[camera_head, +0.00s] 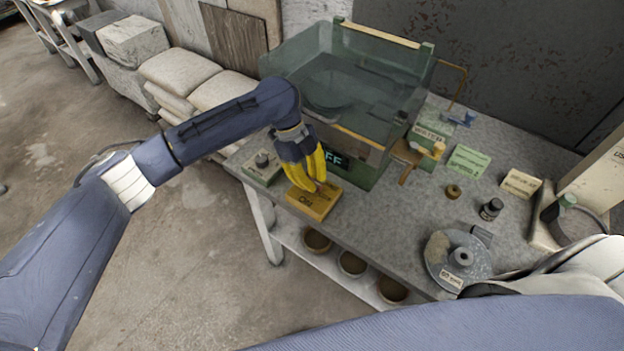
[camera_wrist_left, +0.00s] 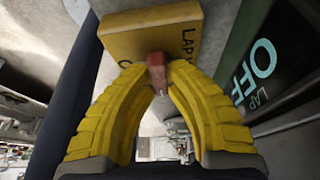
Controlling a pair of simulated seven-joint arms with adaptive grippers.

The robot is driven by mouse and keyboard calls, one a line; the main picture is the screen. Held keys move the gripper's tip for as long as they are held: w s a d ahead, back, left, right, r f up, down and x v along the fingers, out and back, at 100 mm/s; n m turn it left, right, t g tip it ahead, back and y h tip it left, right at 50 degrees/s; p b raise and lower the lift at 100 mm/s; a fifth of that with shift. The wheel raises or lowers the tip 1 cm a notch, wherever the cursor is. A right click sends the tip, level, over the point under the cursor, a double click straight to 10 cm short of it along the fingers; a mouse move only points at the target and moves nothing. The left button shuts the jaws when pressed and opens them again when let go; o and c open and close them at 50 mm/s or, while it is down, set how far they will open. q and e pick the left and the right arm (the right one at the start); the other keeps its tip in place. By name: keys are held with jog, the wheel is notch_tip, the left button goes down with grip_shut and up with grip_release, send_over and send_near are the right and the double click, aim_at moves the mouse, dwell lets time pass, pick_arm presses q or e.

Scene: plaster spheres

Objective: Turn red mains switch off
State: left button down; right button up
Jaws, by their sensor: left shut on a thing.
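The yellow switch box (camera_head: 313,203) sits at the near left edge of the bench, with dark lettering on its top. In the left wrist view the yellow box (camera_wrist_left: 150,40) shows part of the word "LAP". The red switch (camera_wrist_left: 156,70) stands out from it, between my yellow fingertips. My left gripper (camera_head: 318,184) reaches down to the box and is shut on the red switch (camera_wrist_left: 157,84). In the head view the fingers hide the switch. My right gripper is not in view.
A green-framed glass tank (camera_head: 350,75) stands just behind the box; its dark panel (camera_wrist_left: 262,68) reads "OFF" and "LAP". A round metal disc (camera_head: 459,262) and small labelled items stand on the right.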

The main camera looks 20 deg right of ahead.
pick_arm(q)
jog(key=shift+n, duration=0.4)
jog(key=c, duration=1.4)
grip_release()
jog(key=shift+o, duration=0.2)
jog(key=shift+w+a+r, duration=0.15)
jog(key=shift+w+r, duration=0.05)
jog(key=shift+r, duration=0.3)
jog(key=w+a, duration=0.2)
jog(key=w, duration=0.1)
jog(key=w+a, duration=0.5)
jog(key=w, duration=0.1)
jog(key=shift+w+a, duration=0.2)
jog(key=shift+a, duration=0.05)
